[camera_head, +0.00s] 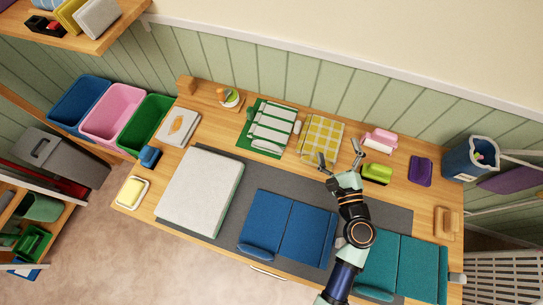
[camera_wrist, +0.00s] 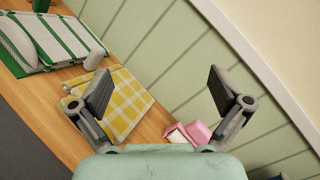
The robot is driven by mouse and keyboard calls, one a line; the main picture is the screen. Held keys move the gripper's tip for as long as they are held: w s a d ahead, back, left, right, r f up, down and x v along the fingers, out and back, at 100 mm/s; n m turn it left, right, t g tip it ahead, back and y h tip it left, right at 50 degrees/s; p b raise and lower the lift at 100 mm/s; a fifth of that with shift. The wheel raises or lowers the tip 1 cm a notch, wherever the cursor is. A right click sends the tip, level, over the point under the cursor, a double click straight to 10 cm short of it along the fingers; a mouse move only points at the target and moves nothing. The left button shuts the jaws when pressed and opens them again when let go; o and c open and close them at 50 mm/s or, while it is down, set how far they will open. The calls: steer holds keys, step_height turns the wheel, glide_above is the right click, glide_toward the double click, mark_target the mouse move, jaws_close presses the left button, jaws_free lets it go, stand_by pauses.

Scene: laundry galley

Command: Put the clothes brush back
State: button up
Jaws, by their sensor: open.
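No thing in view is clearly the clothes brush. A pink item with a pale underside (camera_head: 380,140) lies at the back of the worktop and looks brush-like; it also shows in the wrist view (camera_wrist: 190,134). A tan wooden block (camera_head: 446,222) near the right end could also be a brush; I cannot tell which. My gripper (camera_head: 340,155) is open and empty above the back of the worktop, left of the pink item and by the yellow checked cloth (camera_head: 324,134). In the wrist view its fingers (camera_wrist: 160,90) stand wide apart.
A lime-green item (camera_head: 376,172) sits close right of my gripper, with a purple cloth (camera_head: 420,170) beyond. A green-and-white striped cloth (camera_head: 268,126) lies left. Folded blue (camera_head: 290,226) and teal (camera_head: 405,265) clothes cover the front. The panelled wall (camera_wrist: 180,50) rises behind.

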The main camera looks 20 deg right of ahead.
steer(key=w+a+r+n+g+y, duration=0.1)
steer(key=w+a+r+n+y, duration=0.15)
steer(key=a+n, duration=0.4)
steer(key=w+a+r+n+g+y, duration=0.1)
steer(key=a+r+n+y, duration=0.15)
steer(key=a+n, duration=0.4)
steer(key=w+a+r+n+g+y, duration=0.1)
steer(key=w+a+r+n+y, duration=0.15)
steer(key=a+n, duration=0.35)
steer(key=s+a+r+n+g+h, duration=0.2)
steer(key=s+a+r+n+h, duration=0.2)
steer(key=s+a+n, duration=0.3)
steer(key=a+r+n, duration=0.1)
steer(key=n, duration=0.2)
steer(key=shift+a+n, duration=0.3)
steer(key=shift+a, duration=0.1)
steer(key=shift+r, duration=0.15)
